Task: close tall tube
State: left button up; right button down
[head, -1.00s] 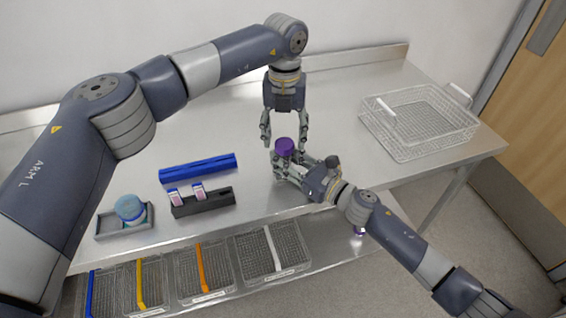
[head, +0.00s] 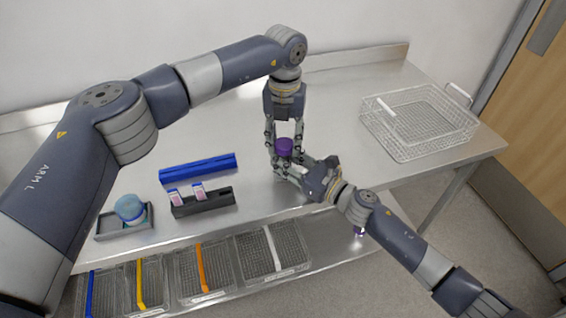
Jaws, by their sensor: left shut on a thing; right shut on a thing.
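The tall tube shows only as its purple cap (head: 284,146); its body is hidden behind the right gripper's fingers. My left gripper (head: 284,142) points down from above, with its fingers shut on the purple cap from both sides. My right gripper (head: 290,170) comes in from the lower right, just below the cap, and is shut on the tube's body. The tube looks upright. I cannot tell whether the cap sits fully down on the tube.
A blue rack (head: 197,168) and a dark rack (head: 203,203) with two small pink-labelled tubes lie to the left. A grey tray (head: 108,232) holds a round teal-topped container (head: 130,209). A wire basket (head: 440,150) stands at the right. Divided baskets (head: 204,278) sit below the front edge.

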pick_arm(q)
jog(key=m, duration=0.4)
jog(key=shift+m, duration=0.4)
jog(key=m, duration=0.4)
jog(key=o, duration=1.3)
jog(key=shift+c, duration=0.2)
jog(key=shift+r, duration=0.1)
notch_tip(320, 180, up, 12)
pick_arm(e)
jog(key=c, duration=1.1)
grip_release()
